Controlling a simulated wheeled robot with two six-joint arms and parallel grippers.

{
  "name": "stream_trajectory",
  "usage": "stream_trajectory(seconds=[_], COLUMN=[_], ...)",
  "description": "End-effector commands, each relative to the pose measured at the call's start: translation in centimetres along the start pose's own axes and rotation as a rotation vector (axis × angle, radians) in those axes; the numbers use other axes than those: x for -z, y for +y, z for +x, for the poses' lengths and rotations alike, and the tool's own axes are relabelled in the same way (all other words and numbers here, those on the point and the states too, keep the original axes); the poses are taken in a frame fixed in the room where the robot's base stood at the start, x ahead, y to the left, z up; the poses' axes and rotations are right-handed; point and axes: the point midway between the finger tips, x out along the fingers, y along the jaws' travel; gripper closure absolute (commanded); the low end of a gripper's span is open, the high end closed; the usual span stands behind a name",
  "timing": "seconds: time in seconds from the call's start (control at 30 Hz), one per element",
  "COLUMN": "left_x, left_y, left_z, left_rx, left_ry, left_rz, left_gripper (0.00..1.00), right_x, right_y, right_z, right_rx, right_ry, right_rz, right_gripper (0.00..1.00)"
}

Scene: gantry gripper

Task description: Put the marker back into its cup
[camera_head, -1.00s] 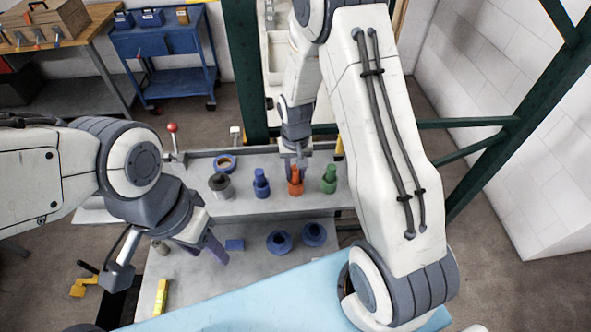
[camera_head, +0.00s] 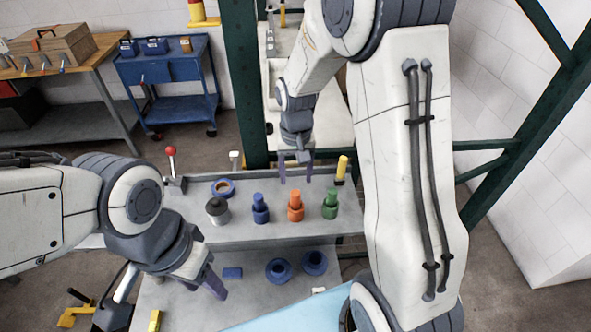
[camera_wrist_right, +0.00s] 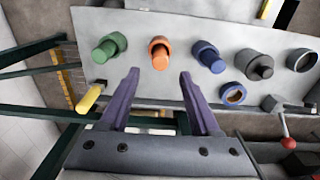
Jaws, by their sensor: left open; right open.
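An orange marker-like cylinder (camera_head: 295,197) stands upright in a wider orange cup (camera_head: 296,213) on the grey ledge. Similar upright pieces, blue (camera_head: 260,202) and green (camera_head: 330,198), stand on either side of it. My right gripper (camera_head: 296,180) is open and empty behind the orange piece, apart from it. In the right wrist view its purple fingers (camera_wrist_right: 159,75) are spread with nothing between them, and the orange cylinder (camera_wrist_right: 160,48) shows beyond the tips. My left gripper (camera_head: 214,283) is open over the lower table at the left; one finger shows clearly.
A dark grey cup (camera_head: 217,210) and a blue ring (camera_head: 223,187) are on the ledge's left. A yellow-topped post (camera_head: 342,168) and a red-knobbed lever (camera_head: 171,160) rise at its back edge.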

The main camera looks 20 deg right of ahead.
Motion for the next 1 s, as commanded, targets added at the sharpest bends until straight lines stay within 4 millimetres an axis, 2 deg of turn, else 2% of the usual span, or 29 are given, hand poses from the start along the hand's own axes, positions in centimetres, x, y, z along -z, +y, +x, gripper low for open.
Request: stream_trajectory(seconds=[0.1,0.27,0.37,0.47,0.53,0.63,0.7,0.8,0.9,1.0], left_x=[0.0,-0.1,-0.1,-0.1,-0.1,-0.1,-0.1,-0.1,0.0,0.0], left_y=[-0.1,-0.1,-0.1,-0.1,-0.1,-0.1,-0.1,-0.1,-0.1,-0.1], left_z=[0.7,0.9,0.9,0.9,0.9,0.9,0.9,0.9,0.9,0.9], left_rx=[0.0,0.0,0.0,0.0,0.0,0.0,0.0,0.0,0.0,0.0], left_ry=[0.0,0.0,0.0,0.0,0.0,0.0,0.0,0.0,0.0,0.0], left_rz=[-0.001,-0.002,-0.002,-0.002,-0.002,-0.002,-0.002,-0.002,-0.002,-0.002], left_gripper=[0.5,0.5,0.5,0.5,0.5,0.5,0.5,0.5,0.5,0.5], right_x=[0.1,-0.1,-1.7,-5.2,-8.8,-14.4,-18.0,-22.1,-24.8,-26.1], right_y=[0.0,-0.2,-1.6,-4.2,-6.0,-7.7,-8.1,-8.0,-7.5,-7.3], right_z=[-1.8,-3.3,-4.3,-5.6,-6.6,-7.6,-8.0,-8.2,-8.1,-8.1], right_rx=[0.001,0.001,0.006,0.019,0.031,0.05,0.062,0.077,0.088,0.094], right_ry=[0.004,0.002,0.004,0.008,0.013,0.014,0.014,0.013,0.012,0.011], right_rz=[0.0,-0.007,-0.063,-0.19,-0.312,-0.494,-0.613,-0.755,-0.852,-0.904], right_gripper=[0.37,0.37,0.37,0.37,0.37,0.37,0.37,0.37,0.37,0.37])
